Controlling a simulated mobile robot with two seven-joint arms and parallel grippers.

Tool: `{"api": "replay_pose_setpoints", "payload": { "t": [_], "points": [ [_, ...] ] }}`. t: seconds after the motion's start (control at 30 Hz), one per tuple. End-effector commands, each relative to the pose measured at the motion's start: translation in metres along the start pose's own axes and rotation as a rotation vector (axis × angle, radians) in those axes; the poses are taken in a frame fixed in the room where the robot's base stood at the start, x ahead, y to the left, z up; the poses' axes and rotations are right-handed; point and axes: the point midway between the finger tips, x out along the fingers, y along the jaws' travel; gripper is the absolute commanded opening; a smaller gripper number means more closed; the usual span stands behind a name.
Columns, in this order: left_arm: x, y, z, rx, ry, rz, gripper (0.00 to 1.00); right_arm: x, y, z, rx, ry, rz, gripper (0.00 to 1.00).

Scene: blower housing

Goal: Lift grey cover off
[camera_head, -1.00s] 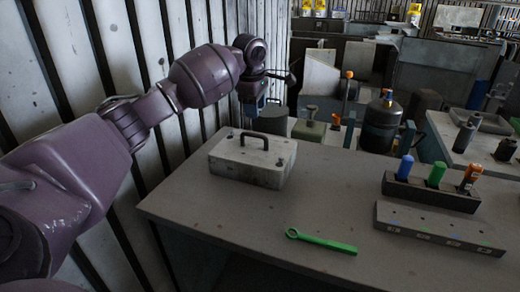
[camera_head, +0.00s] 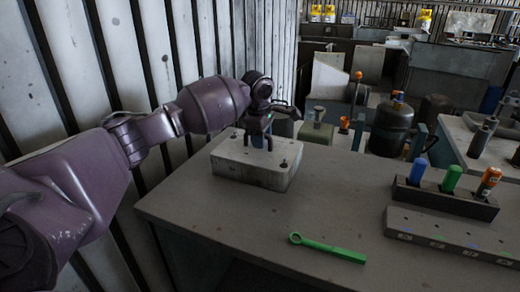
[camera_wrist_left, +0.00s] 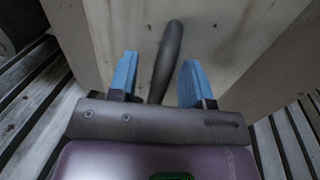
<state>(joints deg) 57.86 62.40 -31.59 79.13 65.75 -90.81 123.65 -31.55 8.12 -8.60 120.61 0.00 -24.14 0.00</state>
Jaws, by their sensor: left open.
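The grey cover (camera_head: 262,171) is a block-shaped housing at the back left of the table, with a dark handle on its top. In the left wrist view, the handle (camera_wrist_left: 168,58) runs between the two blue fingers of my left gripper (camera_wrist_left: 160,78), with a gap on each side. The cover's pale surface (camera_wrist_left: 235,35) fills the upper part of that view. In the head view, my left gripper (camera_head: 258,142) is at the handle from above and hides most of it. The gripper is open. My right gripper is not in view.
A green wrench (camera_head: 328,249) lies on the table (camera_head: 200,215) in front of the cover. A dark holder (camera_head: 445,199) with blue, green and orange items stands at right, behind a long grey bar (camera_head: 450,235). A dark tank (camera_head: 391,130) stands beyond the table.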

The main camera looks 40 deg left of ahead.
Motion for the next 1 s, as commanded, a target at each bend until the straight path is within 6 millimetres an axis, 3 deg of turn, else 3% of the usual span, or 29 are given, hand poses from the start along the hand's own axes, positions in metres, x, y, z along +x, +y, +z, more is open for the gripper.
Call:
{"api": "replay_pose_setpoints", "payload": {
  "t": [0.2,0.5,0.83,1.0],
  "points": [
    [-0.001,0.001,0.000,-0.001,0.000,0.004,0.45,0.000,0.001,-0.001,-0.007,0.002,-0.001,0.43],
    [-0.001,0.001,0.000,-0.001,0.000,0.003,0.01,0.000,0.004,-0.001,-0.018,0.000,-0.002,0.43],
    [-0.002,0.001,0.000,-0.001,-0.001,0.004,0.00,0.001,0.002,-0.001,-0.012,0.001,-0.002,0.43],
    [-0.018,0.004,0.000,-0.002,-0.002,0.008,0.00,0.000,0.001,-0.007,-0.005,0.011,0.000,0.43]
  ]
}}
